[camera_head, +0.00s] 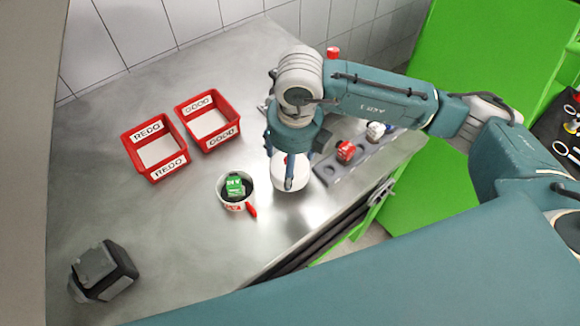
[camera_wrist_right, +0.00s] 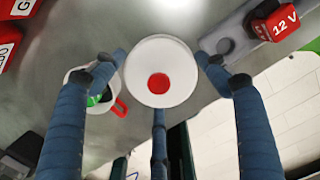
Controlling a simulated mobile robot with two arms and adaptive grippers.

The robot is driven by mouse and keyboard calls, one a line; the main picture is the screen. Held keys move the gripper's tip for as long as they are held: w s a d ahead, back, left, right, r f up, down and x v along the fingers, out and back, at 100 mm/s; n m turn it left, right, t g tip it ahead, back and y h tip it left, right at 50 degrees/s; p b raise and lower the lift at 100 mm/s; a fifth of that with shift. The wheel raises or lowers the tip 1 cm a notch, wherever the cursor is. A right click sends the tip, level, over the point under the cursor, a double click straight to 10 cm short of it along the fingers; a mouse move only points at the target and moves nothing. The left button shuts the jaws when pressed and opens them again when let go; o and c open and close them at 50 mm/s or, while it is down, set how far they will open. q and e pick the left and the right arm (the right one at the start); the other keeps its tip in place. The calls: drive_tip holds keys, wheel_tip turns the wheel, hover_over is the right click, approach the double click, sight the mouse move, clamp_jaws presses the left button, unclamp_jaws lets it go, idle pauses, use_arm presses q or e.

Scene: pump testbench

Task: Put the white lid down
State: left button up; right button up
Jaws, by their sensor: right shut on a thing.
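The round white lid with a red disc on it (camera_wrist_right: 160,52) sits between the fingers of my right gripper (camera_wrist_right: 162,66). In the head view the lid (camera_head: 292,176) is partly hidden by the fingers. My right gripper (camera_head: 290,165) points down over the metal bench and is shut on the lid. I cannot tell whether the lid touches the bench top. My left gripper is not in view.
Left of the lid stands a white cup with a red handle (camera_head: 224,203), a green block (camera_head: 236,185) inside. Red REDO (camera_head: 165,172) and GOOD (camera_head: 224,137) bins stand behind. A grey rack (camera_head: 335,172) holding red and white parts is at right. A dark device (camera_head: 104,270) lies front left.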

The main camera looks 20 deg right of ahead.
wheel_tip(320, 180, down, 4)
drive_tip(key=shift+r+p, duration=0.15)
drive_tip(key=shift+p, duration=0.35)
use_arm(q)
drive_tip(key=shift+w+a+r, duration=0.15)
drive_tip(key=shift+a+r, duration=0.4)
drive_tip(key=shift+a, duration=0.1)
use_arm(e)
drive_tip(key=shift+f, duration=0.2)
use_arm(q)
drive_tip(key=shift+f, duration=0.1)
use_arm(e)
drive_tip(key=shift+f, duration=0.2)
drive_tip(key=o, duration=0.9)
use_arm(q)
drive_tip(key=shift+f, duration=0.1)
use_arm(e)
drive_tip(key=shift+r, duration=0.1)
